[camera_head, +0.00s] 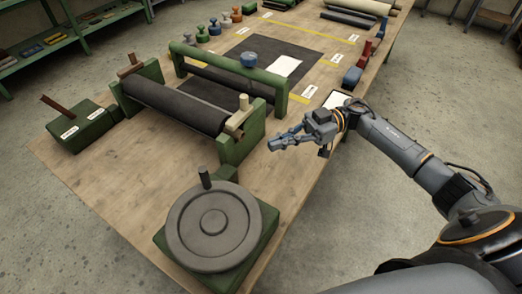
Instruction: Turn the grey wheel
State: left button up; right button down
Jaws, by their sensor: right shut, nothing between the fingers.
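The grey wheel (193,247) is a round disc with a raised hub and a short dark upright handle (205,177) at its far rim. It lies flat on a green base (263,238) at the table's near end. My right gripper (274,145) is shut and empty. It hangs over the table's right edge, beyond and to the right of the wheel, clear of it. My left gripper is not in the view.
A dark roller (175,105) in green stands and a green arch (240,78) stand beyond the wheel on the wooden table (125,195). A green box (80,130) with a lever is at the left. Small stamps and rolls line the far part.

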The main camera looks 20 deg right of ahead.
jog(key=a+p, duration=0.2)
jog(key=a, duration=0.4)
jog(key=a+p, duration=0.2)
jog(key=a, duration=0.5)
jog(key=shift+s+a+r, duration=0.15)
jog(key=shift+s+a, duration=0.05)
jog(key=shift+a, duration=0.3)
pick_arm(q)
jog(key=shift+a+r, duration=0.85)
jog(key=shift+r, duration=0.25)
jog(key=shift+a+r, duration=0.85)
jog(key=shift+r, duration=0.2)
pick_arm(e)
jog(key=shift+a, duration=0.1)
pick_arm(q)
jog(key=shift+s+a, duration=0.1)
pick_arm(e)
jog(key=shift+g, duration=0.3)
